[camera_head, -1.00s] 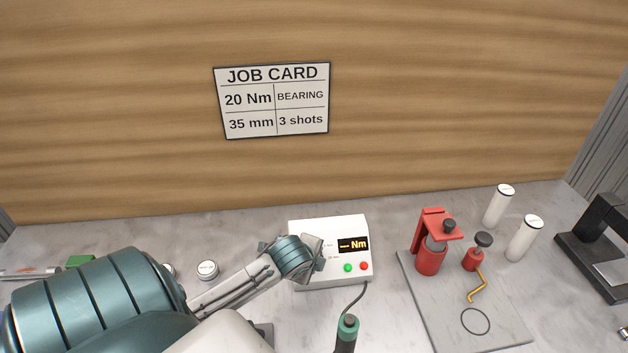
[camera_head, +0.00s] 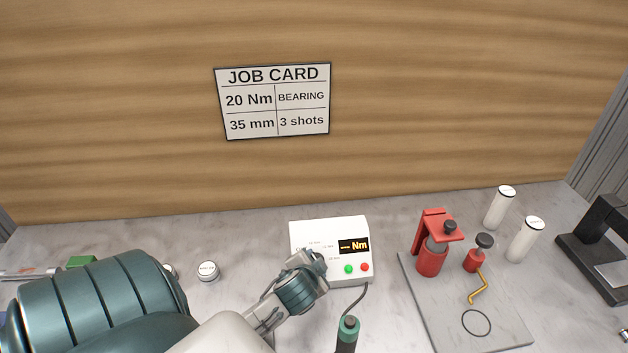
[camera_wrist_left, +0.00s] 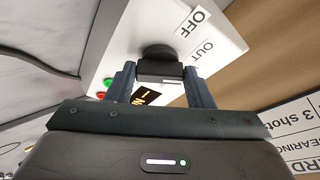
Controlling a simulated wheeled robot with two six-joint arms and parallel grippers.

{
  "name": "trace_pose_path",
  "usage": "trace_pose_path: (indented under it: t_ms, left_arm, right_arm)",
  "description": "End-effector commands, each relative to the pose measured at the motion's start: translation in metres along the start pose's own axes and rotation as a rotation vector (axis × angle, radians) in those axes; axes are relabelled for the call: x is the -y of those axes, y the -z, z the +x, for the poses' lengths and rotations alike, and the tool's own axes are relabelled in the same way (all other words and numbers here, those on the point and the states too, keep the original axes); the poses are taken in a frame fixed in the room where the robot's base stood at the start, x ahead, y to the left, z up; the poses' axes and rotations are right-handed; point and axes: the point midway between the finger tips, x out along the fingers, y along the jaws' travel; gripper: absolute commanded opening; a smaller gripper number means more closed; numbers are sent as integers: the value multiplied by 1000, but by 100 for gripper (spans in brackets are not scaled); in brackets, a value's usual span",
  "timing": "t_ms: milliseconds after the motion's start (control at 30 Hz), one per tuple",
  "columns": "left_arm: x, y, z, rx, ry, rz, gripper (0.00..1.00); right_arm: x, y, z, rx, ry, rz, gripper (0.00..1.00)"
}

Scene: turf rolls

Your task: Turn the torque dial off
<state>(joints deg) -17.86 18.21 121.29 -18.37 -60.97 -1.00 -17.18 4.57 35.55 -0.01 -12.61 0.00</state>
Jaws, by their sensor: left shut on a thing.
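The white torque controller box (camera_head: 355,228) stands on the bench, its display (camera_head: 353,246) showing dashes and "Nm". My left gripper (camera_head: 318,258) is at the left part of its front panel and hides the dial in the head view. In the left wrist view the black dial (camera_wrist_left: 158,50) shows between the two fingers of the left gripper (camera_wrist_left: 160,72), which is shut on its grip. An "OFF" label (camera_wrist_left: 194,21) and an "OUT" label (camera_wrist_left: 202,52) are beside the dial. The pointer direction cannot be told. My right gripper is not in view.
Green (camera_head: 348,269) and red (camera_head: 365,267) buttons sit right of my gripper. A green-topped tool (camera_head: 347,330) on a cable stands in front of the box. A grey plate (camera_head: 450,310) with red fixtures lies to the right. A job card (camera_head: 272,101) hangs on the wall.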

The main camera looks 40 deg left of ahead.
Motion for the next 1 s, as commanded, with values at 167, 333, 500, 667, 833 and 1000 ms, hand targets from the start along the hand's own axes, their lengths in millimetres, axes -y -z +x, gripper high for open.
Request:
trace_pose_path:
  t_ms: [167,333,500,667,833,1000]
  left_arm:
    - [-4,-2,1,4,54,-160,24]
    - [-7,-2,2,6,108,-312,24]
    - [-9,-2,3,6,162,-463,24]
    - [-11,-1,3,6,209,-597,24]
    - [-12,0,4,7,250,-716,24]
    - [-12,0,4,8,281,-803,24]
  right_arm:
    - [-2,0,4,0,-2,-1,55]
    - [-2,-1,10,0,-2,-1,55]
    - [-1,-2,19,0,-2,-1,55]
    - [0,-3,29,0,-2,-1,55]
    - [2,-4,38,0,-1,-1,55]
    - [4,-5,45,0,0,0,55]
